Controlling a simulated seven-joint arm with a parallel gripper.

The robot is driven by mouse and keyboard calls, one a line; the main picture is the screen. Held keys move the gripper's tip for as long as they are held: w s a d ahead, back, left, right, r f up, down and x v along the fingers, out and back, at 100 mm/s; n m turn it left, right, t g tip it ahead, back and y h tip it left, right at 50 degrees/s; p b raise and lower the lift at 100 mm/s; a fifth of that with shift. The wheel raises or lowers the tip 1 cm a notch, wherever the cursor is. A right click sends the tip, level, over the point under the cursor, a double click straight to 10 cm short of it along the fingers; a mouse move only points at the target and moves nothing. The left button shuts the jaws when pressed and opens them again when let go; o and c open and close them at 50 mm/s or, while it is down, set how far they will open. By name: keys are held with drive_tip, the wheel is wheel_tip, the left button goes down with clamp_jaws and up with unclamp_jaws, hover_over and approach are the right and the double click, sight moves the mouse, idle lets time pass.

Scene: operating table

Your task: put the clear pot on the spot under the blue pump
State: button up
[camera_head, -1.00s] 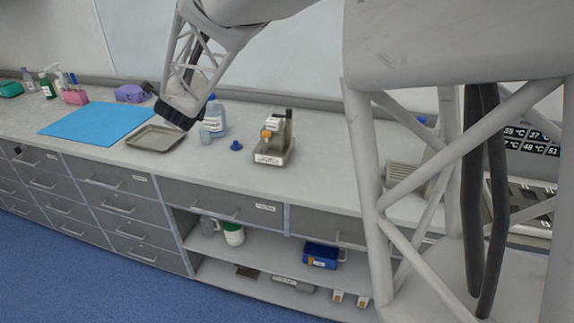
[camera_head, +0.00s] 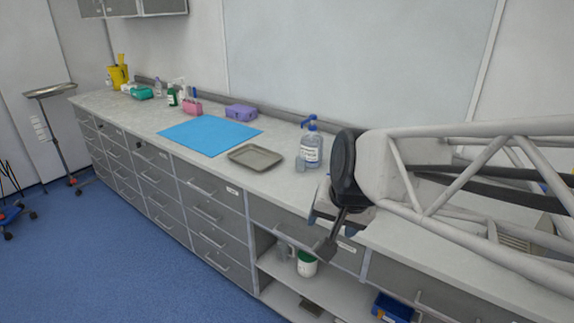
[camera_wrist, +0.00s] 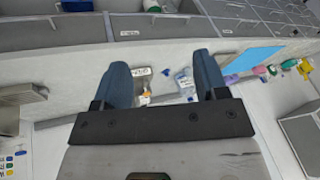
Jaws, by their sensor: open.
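The bottle with the blue pump (camera_head: 312,145) stands on the counter in the head view, its label facing forward. The small clear pot (camera_head: 300,163) stands close to its left, beside the bottle's lower part. My gripper (camera_head: 334,226) is in front of and to the right of them, over the counter's front edge, pointing down. In the wrist view my gripper (camera_wrist: 168,76) has its two blue fingers well apart with nothing held. The bottle (camera_wrist: 184,82) shows far off between the fingers; the pot is too small to tell there.
A metal tray (camera_head: 255,157) and a blue mat (camera_head: 210,135) lie left of the bottle. A purple box (camera_head: 241,112) stands behind the mat.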

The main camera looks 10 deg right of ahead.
drive_tip(key=s+d+f+n+g+h, duration=0.1)
drive_tip(key=s+d+f+n+g, duration=0.1)
drive_tip(key=s, duration=0.7)
drive_tip(key=shift+s+d+n+h, duration=0.3)
drive_tip(key=shift+s+d+n, duration=0.15)
drive_tip(key=shift+n, duration=0.55)
